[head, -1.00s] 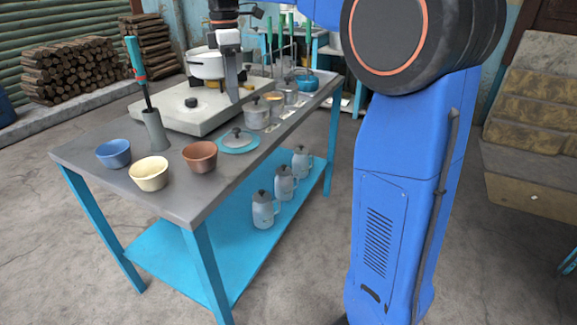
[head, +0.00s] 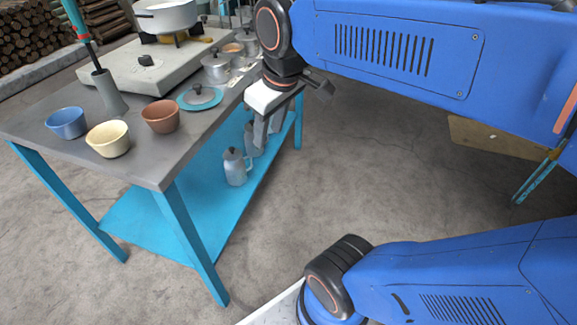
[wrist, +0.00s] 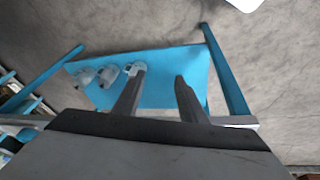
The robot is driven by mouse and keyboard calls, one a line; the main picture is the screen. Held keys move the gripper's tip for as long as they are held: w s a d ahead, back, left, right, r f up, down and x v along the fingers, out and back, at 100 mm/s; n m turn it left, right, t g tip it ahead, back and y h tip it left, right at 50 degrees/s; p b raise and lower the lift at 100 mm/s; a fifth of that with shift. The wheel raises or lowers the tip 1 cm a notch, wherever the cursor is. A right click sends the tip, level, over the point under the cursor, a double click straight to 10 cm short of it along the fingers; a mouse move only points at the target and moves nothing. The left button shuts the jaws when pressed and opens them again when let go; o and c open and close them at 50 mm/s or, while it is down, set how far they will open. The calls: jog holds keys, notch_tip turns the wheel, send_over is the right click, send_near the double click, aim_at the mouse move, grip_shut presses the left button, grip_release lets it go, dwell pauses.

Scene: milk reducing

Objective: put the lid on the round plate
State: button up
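The lid and the plate are not seen in the wrist view.
A stove (head: 140,70) with a white pot (head: 166,16) is behind. Jugs (head: 236,167) stand on the blue lower shelf (head: 165,225).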

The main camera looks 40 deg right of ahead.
jog(key=s+f+m+t, duration=0.1)
jog(key=s+f+m, duration=0.2)
jog(key=s+f, duration=0.3)
jog(key=shift+s+d+f+m, duration=0.15)
jog(key=shift+d+f+m, duration=0.2)
jog(key=shift+f, duration=0.25)
